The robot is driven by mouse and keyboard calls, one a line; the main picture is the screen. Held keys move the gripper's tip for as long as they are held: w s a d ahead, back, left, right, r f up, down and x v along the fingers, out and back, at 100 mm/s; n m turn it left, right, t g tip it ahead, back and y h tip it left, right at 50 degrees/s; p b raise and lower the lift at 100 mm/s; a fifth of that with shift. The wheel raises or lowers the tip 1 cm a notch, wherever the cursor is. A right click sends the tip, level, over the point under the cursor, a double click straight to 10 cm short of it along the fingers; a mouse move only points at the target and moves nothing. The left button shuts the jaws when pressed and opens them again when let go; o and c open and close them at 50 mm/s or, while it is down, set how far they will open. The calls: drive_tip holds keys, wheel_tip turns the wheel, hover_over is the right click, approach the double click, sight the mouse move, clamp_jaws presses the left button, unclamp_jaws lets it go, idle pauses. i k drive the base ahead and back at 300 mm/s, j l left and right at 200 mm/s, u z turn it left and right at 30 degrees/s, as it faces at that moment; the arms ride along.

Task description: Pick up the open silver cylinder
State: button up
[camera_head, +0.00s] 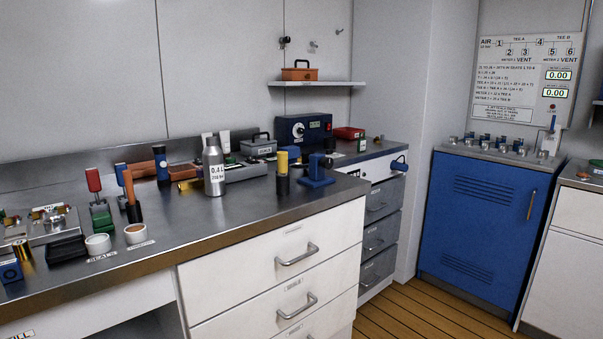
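A silver cylinder (215,182) stands upright on the metal worktop (248,218), near the middle of the counter. It has a rounded shoulder, a narrower top and a white label reading 0.4 L. I cannot tell whether its top is open. Its whole front shows, with nothing in front of it. My gripper is not in view.
A black and yellow cylinder (283,185) and a blue stand (316,181) are right of it. A grey tray (249,172) is behind. White cups (97,244), a red-handled tool (94,180) and a green block (101,218) are left. Worktop in front is clear.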

sight(213, 163)
drive_tip(key=i+j+z, duration=0.15)
drive_tip(key=j+z, duration=0.15)
drive_tip(key=i+j+z, duration=0.1)
drive_tip(key=j+z, duration=0.5)
drive_tip(key=j, duration=0.15)
drive_tip(key=i, duration=0.05)
